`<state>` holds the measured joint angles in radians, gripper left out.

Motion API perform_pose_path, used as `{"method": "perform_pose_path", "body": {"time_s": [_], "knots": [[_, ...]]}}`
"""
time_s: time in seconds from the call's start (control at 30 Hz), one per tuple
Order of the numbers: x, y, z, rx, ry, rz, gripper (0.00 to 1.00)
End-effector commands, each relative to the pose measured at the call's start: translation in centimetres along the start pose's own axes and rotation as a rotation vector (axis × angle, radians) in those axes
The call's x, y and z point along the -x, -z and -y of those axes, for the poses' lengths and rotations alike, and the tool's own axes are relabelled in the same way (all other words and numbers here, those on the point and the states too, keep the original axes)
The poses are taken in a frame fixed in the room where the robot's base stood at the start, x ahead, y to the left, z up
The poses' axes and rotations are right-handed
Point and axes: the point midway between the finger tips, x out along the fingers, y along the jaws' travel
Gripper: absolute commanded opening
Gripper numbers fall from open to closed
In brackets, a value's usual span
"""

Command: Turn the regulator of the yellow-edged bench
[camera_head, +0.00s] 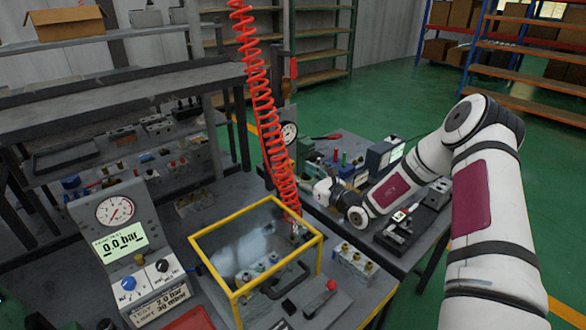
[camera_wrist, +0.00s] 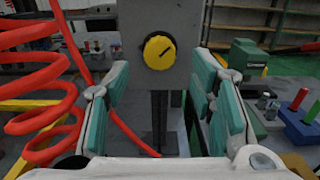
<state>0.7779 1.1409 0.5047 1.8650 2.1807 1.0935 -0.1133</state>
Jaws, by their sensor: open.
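A round yellow knob (camera_wrist: 159,53) with a dark mark sits on the face of a grey upright block in the wrist view. My gripper (camera_wrist: 160,100) is open, with teal-padded fingers spread to the left and right. The knob appears between and beyond the fingertips, and nothing is held. In the head view my gripper (camera_head: 322,191) is beside the red coiled hose, near a post with a round gauge (camera_head: 289,132). The knob is not discernible in that view. A yellow-edged clear box (camera_head: 236,294) stands on the near bench (camera_head: 219,210).
The red coiled hose (camera_head: 262,100) hangs close to my gripper and also fills the left of the wrist view (camera_wrist: 40,75). A panel (camera_head: 130,235) reading 0.0 bar stands at left. Another bench at right carries tools and a vise (camera_wrist: 245,56).

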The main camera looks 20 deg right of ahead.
Motion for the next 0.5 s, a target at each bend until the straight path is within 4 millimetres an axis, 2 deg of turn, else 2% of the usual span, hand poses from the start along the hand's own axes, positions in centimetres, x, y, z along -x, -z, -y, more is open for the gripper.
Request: {"method": "perform_pose_path", "body": {"time_s": [0.03,0.2,0.5], "knots": [[-1.0,0.0,-0.1,0.002,-0.002,0.002,0.5],[-3.5,0.0,-0.1,0.001,-0.002,0.001,0.5],[-5.0,0.0,0.0,0.0,0.0,0.0,0.5]]}}
